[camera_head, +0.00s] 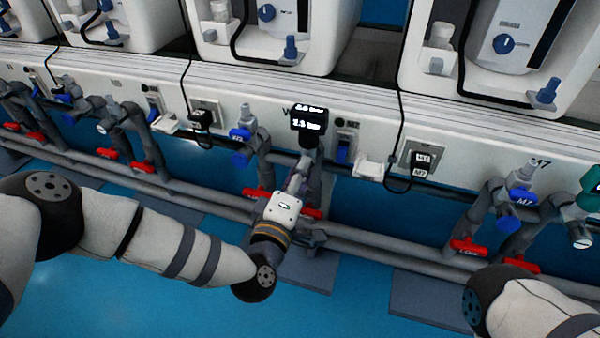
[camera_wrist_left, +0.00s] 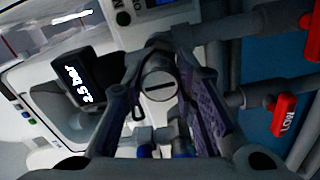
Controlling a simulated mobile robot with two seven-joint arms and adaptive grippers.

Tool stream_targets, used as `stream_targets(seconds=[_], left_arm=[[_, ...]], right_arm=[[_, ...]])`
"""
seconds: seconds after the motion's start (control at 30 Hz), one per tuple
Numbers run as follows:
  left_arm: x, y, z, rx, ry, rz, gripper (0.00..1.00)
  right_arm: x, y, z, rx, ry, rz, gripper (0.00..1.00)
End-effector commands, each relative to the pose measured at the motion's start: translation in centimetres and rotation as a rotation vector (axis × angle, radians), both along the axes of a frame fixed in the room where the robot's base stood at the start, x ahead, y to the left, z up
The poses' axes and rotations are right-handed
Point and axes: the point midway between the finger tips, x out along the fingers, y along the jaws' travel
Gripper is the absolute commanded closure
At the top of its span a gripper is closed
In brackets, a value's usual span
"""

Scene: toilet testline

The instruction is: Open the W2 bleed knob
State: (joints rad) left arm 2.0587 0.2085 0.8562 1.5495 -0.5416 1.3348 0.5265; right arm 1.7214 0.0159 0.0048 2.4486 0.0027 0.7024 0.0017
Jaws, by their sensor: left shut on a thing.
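My left gripper (camera_head: 303,178) reaches up to the pipework below a black digital gauge (camera_head: 309,119), whose wall label is mostly covered, with only a "W" showing. In the left wrist view, the two dark fingers (camera_wrist_left: 160,80) stand on either side of a round grey slotted end, the W2 bleed knob (camera_wrist_left: 159,85), and are closed on it. The exact contact is partly in shadow. The gauge also shows in the wrist view (camera_wrist_left: 80,78), reading about 2.5 bar. In the head view the knob is hidden by the gripper. My right gripper is out of view.
Red-handled valves (camera_head: 465,246) and grey pipes (camera_head: 380,250) run along the wall, close to the gripper. A red handle (camera_wrist_left: 285,115) is right of the fingers in the wrist view. Blue knobs (camera_head: 240,134) are nearby. White toilet units (camera_head: 275,35) stand above.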

Motion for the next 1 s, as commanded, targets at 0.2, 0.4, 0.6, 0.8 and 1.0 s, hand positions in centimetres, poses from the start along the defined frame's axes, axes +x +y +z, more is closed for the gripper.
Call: stream_targets(seconds=[0.2, 0.4, 0.6, 0.8, 1.0], left_arm=[[-0.2, -0.2, -0.2, 0.000, 0.006, -0.008, 0.54], [-0.1, -0.1, -0.1, 0.001, 0.003, -0.004, 0.53], [-1.3, 0.3, -0.2, -0.001, 0.005, -0.004, 0.53], [-6.5, 1.9, -0.2, 0.000, 0.007, -0.006, 0.53], [-10.5, 3.2, -0.2, 0.000, 0.007, -0.005, 0.53]], right_arm=[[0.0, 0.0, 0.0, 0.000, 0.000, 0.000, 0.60], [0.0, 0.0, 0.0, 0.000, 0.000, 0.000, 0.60], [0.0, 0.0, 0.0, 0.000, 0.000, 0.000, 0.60], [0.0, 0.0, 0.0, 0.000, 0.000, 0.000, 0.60], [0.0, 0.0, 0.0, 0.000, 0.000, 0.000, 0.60]])
